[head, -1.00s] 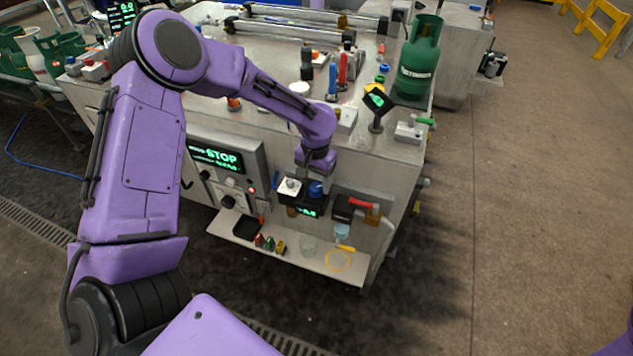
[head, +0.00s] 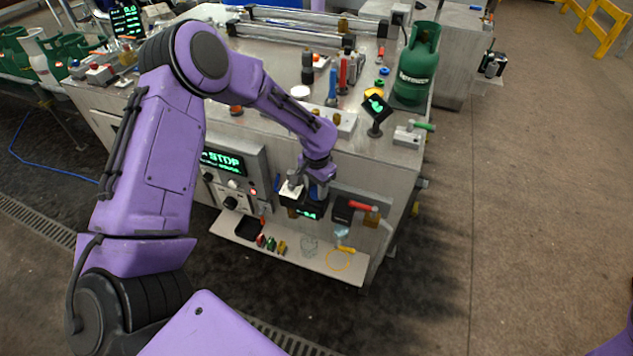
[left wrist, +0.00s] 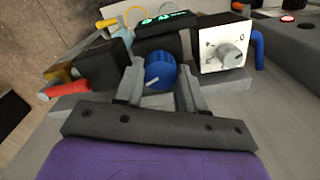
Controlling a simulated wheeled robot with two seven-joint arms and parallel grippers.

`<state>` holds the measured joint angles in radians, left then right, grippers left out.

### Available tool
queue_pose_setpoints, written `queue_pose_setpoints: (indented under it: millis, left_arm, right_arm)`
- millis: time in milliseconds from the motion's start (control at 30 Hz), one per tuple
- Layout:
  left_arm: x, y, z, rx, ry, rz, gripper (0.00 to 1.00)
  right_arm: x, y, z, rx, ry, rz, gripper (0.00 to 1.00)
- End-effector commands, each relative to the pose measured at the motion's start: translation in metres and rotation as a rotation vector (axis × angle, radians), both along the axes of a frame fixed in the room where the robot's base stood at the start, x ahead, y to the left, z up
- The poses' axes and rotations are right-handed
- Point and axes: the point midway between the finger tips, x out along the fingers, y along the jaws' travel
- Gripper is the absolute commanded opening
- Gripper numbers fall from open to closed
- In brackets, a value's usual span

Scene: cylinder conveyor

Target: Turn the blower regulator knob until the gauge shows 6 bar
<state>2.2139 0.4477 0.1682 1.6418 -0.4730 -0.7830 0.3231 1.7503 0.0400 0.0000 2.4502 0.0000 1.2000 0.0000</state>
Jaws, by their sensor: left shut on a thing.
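The blue regulator knob (left wrist: 160,72) sits between the two fingers of my left gripper (left wrist: 160,80) in the left wrist view. The gripper is shut on the knob, and a pale mark shows on the knob's face. In the head view my left gripper (head: 311,184) is at the front panel of the cabinet and mostly hides the knob. The gauge display (head: 307,214) is dark with green digits, below the gripper. It also shows in the left wrist view (left wrist: 166,19), but its digits are too small and slanted to read. My right gripper is out of view.
A white dial plate (left wrist: 222,50) with a grey knob sits close beside the blue knob. A red-handled valve (head: 362,206) is on its other side. Below is a shelf (head: 318,262) with small coloured items. A STOP screen (head: 222,161) is to the left.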

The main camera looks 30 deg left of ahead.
Motion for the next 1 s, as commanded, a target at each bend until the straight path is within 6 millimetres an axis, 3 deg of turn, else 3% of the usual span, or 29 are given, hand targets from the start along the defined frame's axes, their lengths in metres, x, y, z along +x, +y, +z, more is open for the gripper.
queue_pose_setpoints:
  millis: [100,433,467,500,533,833,1000]
  left_arm:
    - [0.000,0.000,0.003,0.001,0.000,-0.081,0.09]
    - [0.001,0.000,0.000,0.000,-0.001,-0.107,0.09]
    - [0.001,0.000,0.000,0.000,-0.002,-0.107,0.45]
    - [0.001,0.000,0.000,0.000,-0.002,-0.106,0.58]
    - [0.001,0.000,0.000,0.000,-0.002,-0.106,0.64]
    - [0.001,0.000,0.002,0.000,-0.002,-0.105,0.64]
    - [0.002,0.000,0.029,0.001,-0.007,-0.106,0.64]
  right_arm:
    - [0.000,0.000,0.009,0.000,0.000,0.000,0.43]
    - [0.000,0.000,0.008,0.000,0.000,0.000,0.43]
    - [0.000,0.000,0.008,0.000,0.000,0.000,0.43]
    - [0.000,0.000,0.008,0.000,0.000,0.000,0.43]
    - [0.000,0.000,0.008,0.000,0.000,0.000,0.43]
    - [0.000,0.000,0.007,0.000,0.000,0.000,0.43]
    - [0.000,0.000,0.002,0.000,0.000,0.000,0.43]
